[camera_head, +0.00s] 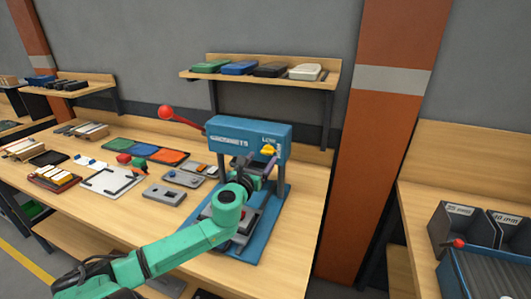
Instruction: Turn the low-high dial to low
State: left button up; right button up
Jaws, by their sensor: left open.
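A blue press-like machine (222,131) stands on the wooden bench, with white lettering on its front and a long lever ending in a red ball at its left. A yellow dial (268,150) sits at the right of its front, below lettering that seems to read "LOW". The dial's exact setting is too small to read. My left arm reaches up from the lower left, and my left gripper (262,163) is open just below the dial. The wrist hides part of the machine's lower front, and I cannot tell whether the fingers touch the dial. My right gripper is out of view.
A shelf (262,82) with coloured trays hangs behind the machine. Flat plates, blocks and a white frame (112,181) lie on the bench to the left. An orange-brown pillar (375,150) stands to the right, with grey bins (462,228) beyond it.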

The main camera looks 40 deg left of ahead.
aim_at(266, 152)
pick_arm(q)
jog(key=x, duration=0.2)
jog(key=shift+w+a+r, duration=0.1)
jog(key=shift+w+r, duration=0.1)
jog(key=shift+w, duration=0.3)
jog(key=shift+w+a, duration=0.15)
jog(key=shift+w, duration=0.05)
grip_shut()
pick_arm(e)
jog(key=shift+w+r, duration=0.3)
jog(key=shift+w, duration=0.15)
